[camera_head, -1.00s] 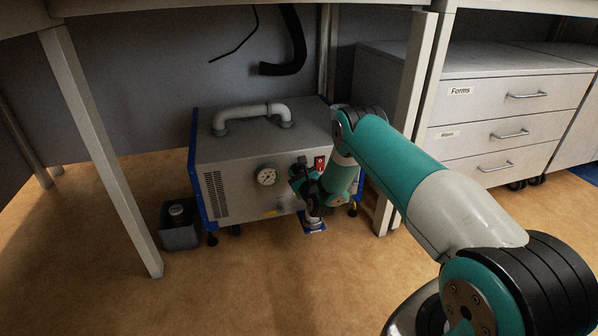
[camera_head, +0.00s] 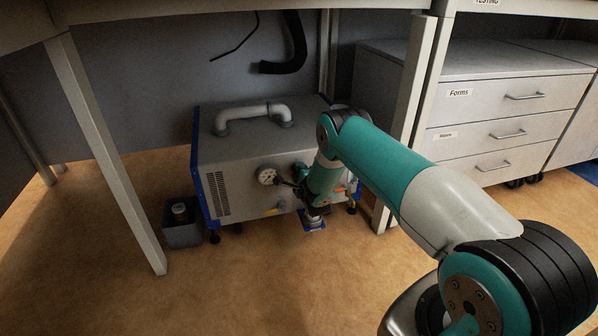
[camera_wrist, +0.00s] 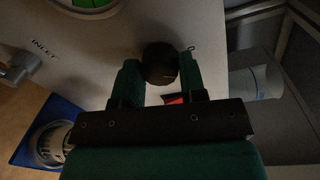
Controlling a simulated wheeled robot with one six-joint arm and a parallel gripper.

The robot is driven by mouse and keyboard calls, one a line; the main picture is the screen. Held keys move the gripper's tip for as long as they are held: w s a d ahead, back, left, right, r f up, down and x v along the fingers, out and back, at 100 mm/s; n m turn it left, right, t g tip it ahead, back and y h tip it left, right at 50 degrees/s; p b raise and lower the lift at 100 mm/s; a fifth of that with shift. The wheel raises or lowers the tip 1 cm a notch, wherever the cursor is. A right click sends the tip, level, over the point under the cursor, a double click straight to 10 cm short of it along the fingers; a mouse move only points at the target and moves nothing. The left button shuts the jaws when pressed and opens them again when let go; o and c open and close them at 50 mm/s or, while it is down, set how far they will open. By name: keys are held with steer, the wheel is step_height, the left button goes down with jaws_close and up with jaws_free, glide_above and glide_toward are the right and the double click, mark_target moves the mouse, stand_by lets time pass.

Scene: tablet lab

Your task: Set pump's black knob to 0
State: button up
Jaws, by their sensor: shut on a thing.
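The pump (camera_head: 245,180) is a grey box with blue edges and a pipe handle on top, on the floor under the table. The knob's setting marks cannot be read. In the head view my arm hides the knob. A red part (camera_wrist: 173,99) shows partly behind the gripper in the wrist view. The word INLET is printed beside a grey fitting (camera_wrist: 18,68).
Table legs stand left (camera_head: 105,150) and right (camera_head: 408,125) of the pump. A small dark container (camera_head: 181,232) sits left of it. A drawer cabinet (camera_head: 490,125) is at the right.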

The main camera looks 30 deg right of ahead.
steer(key=n, duration=0.4)
steer(key=shift+p, duration=0.35)
steer(key=shift+n, duration=0.4)
steer(key=o, duration=0.9)
steer(key=shift+o, duration=0.2)
steer(key=p+v, duration=1.7)
steer(key=p, duration=0.1)
steer(key=shift+a+p, duration=0.35)
steer(key=shift+p, duration=0.05)
